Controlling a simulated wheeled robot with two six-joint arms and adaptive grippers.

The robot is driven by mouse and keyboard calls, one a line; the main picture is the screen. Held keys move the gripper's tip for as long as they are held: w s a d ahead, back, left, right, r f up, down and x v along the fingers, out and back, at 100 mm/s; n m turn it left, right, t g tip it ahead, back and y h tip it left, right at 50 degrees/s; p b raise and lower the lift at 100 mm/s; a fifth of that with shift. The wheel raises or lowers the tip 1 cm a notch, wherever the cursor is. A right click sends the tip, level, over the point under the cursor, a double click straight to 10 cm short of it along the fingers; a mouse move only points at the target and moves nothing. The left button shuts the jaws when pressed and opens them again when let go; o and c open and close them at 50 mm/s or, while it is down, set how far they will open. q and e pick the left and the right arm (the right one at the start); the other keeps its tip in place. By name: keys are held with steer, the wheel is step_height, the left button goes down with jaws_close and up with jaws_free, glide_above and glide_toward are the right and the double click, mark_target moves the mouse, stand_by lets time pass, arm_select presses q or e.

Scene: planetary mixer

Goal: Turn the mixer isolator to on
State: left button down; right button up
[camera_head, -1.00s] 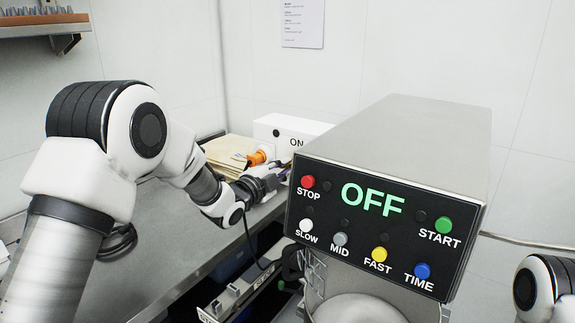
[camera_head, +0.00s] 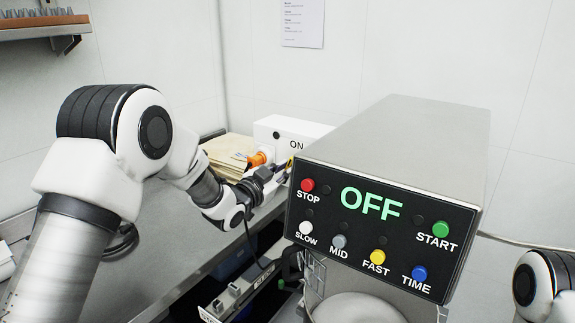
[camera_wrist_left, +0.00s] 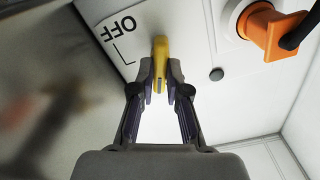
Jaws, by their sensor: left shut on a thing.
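The white isolator box (camera_head: 275,124), with ON lettering, stands on the bench behind the mixer. In the left wrist view its yellow handle (camera_wrist_left: 160,55) shows beside an OFF label (camera_wrist_left: 122,30), which appears upside down. My left gripper (camera_wrist_left: 160,90) is shut on the yellow handle, one finger on each side. In the head view the left gripper (camera_head: 277,178) is against the box's front, partly hidden by the mixer. The mixer (camera_head: 400,135) shows OFF in green on its display. My right gripper is out of view; only part of the right arm shows.
An orange plug (camera_head: 259,157) with a black cable sits beside the handle; it also shows in the left wrist view (camera_wrist_left: 268,30). The mixer's control panel (camera_head: 378,228) stands close to the right of my left gripper.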

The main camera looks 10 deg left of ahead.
arm_select(q)
steer(key=shift+r+n+p, duration=0.2)
steer(key=shift+n+p, duration=0.15)
steer(key=shift+n, duration=1.55)
steer(key=c, duration=1.6)
jaws_free()
steer(key=shift+f+n, duration=0.1)
steer(key=shift+n, duration=0.3)
steer(key=o, duration=0.6)
steer(key=shift+f, duration=0.1)
steer(key=shift+c, duration=0.2)
